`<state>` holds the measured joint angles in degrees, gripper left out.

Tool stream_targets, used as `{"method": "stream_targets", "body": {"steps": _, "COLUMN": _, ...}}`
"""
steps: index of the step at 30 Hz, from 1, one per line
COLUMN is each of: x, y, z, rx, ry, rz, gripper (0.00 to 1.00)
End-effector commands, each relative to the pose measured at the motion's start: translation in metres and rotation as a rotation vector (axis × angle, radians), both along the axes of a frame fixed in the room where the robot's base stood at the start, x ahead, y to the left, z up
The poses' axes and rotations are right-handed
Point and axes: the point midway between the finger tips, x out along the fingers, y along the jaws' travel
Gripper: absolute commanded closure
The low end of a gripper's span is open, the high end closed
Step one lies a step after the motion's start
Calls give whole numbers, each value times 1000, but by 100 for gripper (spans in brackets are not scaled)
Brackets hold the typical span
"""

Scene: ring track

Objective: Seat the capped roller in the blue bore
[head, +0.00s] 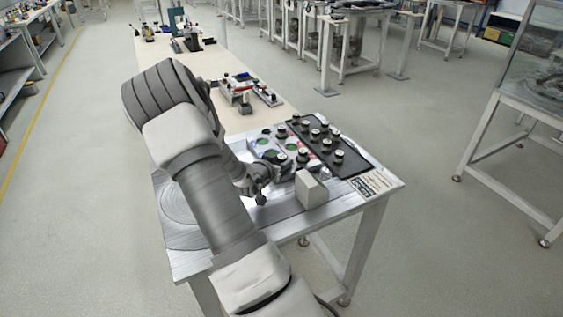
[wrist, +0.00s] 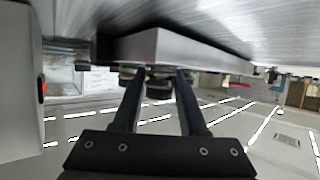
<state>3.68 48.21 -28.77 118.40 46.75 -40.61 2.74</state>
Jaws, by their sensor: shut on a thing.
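My gripper (wrist: 158,80) shows from behind in the wrist view, its two dark fingers apart. A dark, round capped roller (wrist: 158,89) shows between the fingertips, and I take it as what they are shut on. Similar dark round shapes lie just behind it. In the head view my gripper is low beside the bore plate (head: 257,146), mostly hidden by my arm. The plate is pale, with green, blue and red marks. Several dark pieces with pale tops stand on it. I cannot clearly make out the blue bore.
A black tray (head: 355,167) with several capped rollers lies right of the plate. A grey block (head: 311,190) stands close to my gripper; it fills the left edge of the wrist view (wrist: 20,90). A pale bench with tools continues behind.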

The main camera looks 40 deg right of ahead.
Motion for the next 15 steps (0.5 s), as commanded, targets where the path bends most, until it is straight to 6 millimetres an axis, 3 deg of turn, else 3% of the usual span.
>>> {"method": "stream_targets", "body": {"steps": 9, "x": 1, "y": 0, "z": -3, "rx": -1, "ry": -3, "rz": 0, "gripper": 100}}
{"method": "stream_targets", "body": {"steps": 10, "x": 0, "y": 0, "z": -2, "rx": 0, "ry": -2, "rz": 1, "gripper": 53}}
{"method": "stream_targets", "body": {"steps": 14, "x": 0, "y": 0, "z": -1, "rx": 0, "ry": -2, "rz": 1, "gripper": 29}}
{"method": "stream_targets", "body": {"steps": 15, "x": 0, "y": 0, "z": -1, "rx": 0, "ry": -2, "rz": 1, "gripper": 28}}
